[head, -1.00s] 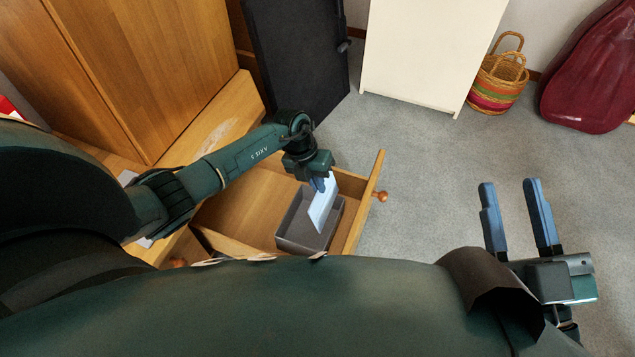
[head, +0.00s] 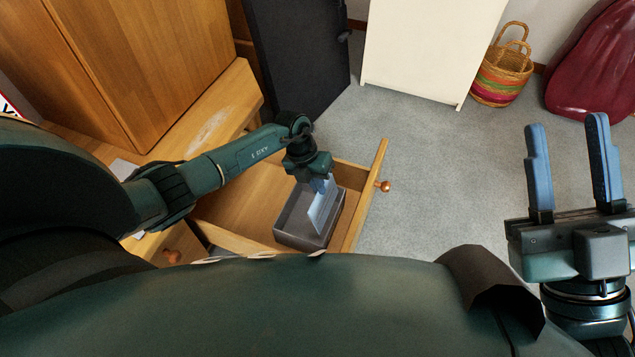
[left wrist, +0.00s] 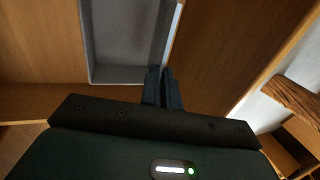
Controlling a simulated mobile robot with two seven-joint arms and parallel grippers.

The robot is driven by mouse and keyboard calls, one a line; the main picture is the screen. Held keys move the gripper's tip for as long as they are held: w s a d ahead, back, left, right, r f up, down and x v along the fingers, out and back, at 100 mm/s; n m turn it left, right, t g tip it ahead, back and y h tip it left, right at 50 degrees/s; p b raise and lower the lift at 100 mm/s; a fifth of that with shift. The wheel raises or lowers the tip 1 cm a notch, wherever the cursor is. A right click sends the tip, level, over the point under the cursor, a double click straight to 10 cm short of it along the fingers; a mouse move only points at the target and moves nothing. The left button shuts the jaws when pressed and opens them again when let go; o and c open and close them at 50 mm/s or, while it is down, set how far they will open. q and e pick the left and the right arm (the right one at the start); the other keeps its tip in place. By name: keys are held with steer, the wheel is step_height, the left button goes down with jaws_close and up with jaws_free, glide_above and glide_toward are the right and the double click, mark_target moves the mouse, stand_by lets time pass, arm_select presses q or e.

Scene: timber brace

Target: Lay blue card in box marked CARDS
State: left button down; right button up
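The pale blue card (head: 325,208) stands on edge, tilted, inside the grey box (head: 286,237) in the open drawer. My left gripper (head: 321,186) is over the box and shut on the card's upper part. In the left wrist view the left fingers (left wrist: 162,88) are close together beside the grey box (left wrist: 120,75), and a thin pale edge of the card (left wrist: 174,20) shows. No marking on the box is readable. My right gripper (head: 567,127) is open and empty over the carpet at the right.
The wooden drawer (head: 245,213) is pulled out, and its front panel (head: 372,192) with a round knob stands right of the box. A dark cabinet (head: 300,60), white cabinet (head: 430,50), striped basket (head: 502,75) and dark red object (head: 595,70) stand beyond. The carpet between is clear.

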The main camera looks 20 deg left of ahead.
arm_select(q)
step_height(320, 180, down, 8)
steer(key=shift+f+b, duration=0.2)
steer(key=shift+b, duration=0.25)
arm_select(e)
steer(key=shift+s+r+n+y, duration=0.25)
steer(key=shift+r+n+y, duration=0.4)
steer(key=shift+n+y, duration=0.3)
arm_select(q)
steer(key=c, duration=1.1)
jaws_free()
